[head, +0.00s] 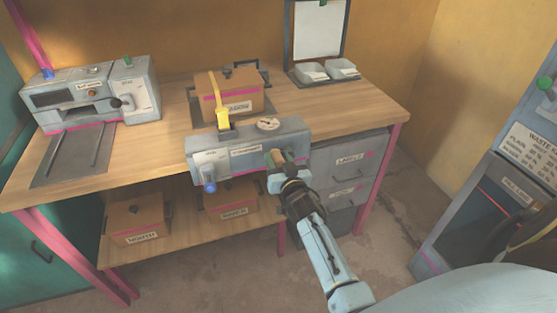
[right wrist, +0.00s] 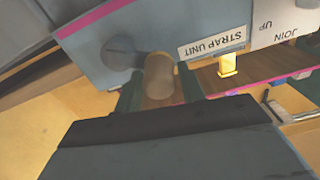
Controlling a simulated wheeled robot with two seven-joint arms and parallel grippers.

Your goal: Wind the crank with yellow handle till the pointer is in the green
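The grey-blue strap unit (head: 245,150) stands at the bench's front edge, with a small round dial (head: 267,124) on top. The dial's pointer and any green zone are too small to read. The crank's handle (head: 274,158) is at the unit's front right and looks tan-yellow. In the right wrist view the handle (right wrist: 160,76) is a short round grip between my fingers, beside a dark round hub (right wrist: 121,53). My right gripper (head: 282,161) has its green fingers closed around the handle, one on each side (right wrist: 160,88). My left gripper is not in view.
A yellow strap (head: 219,100) runs over a brown box (head: 235,88) behind the unit. Another grey machine (head: 130,91) stands at the left of the bench. Grey drawers (head: 352,172) sit under the bench's right side. A tall grey machine (head: 487,200) stands at right.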

